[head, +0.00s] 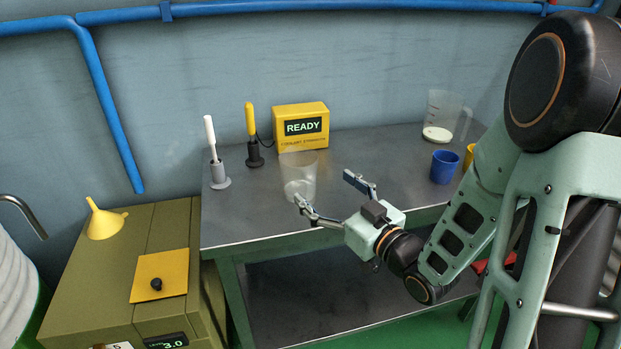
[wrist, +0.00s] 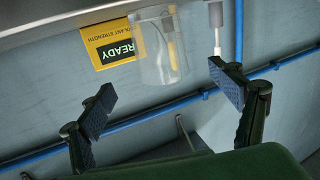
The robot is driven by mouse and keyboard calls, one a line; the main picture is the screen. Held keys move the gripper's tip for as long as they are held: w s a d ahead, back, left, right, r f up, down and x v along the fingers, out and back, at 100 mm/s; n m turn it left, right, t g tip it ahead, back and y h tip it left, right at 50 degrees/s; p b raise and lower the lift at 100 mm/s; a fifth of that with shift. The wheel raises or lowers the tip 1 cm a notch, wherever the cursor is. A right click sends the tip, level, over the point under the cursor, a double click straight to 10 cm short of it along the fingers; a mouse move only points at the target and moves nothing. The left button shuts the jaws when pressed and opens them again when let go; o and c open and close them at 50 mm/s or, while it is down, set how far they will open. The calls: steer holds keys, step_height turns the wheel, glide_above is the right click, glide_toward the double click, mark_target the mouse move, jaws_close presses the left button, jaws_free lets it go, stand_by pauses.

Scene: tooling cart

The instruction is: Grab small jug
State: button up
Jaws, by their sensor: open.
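A clear, see-through vessel (head: 298,178), which looks like the small jug, stands upright on the metal cart top in front of the yellow box. It also shows in the wrist view (wrist: 158,62), beyond the space between my fingers. My gripper (head: 326,190) is open, with its fingers spread towards the vessel and nothing held. In the head view one fingertip overlaps the vessel's lower edge; I cannot tell whether they touch. In the wrist view both fingers show, with my gripper (wrist: 162,82) empty. A larger clear jug with a handle (head: 446,112) stands at the back right.
A yellow box reading READY (head: 301,127) stands behind the vessel. A blue cup (head: 444,166) and a partly hidden yellow cup (head: 469,156) are at right.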

mark_target(312, 178)
steer(key=b+x, duration=0.1)
steer(key=x, duration=0.4)
steer(key=shift+a, duration=0.15)
steer(key=b+x, duration=0.1)
steer(key=x, duration=0.4)
steer(key=c, duration=1.4)
steer(key=shift+c, duration=0.2)
steer(key=shift+w+r, duration=0.1)
steer(key=shift+r, duration=0.15)
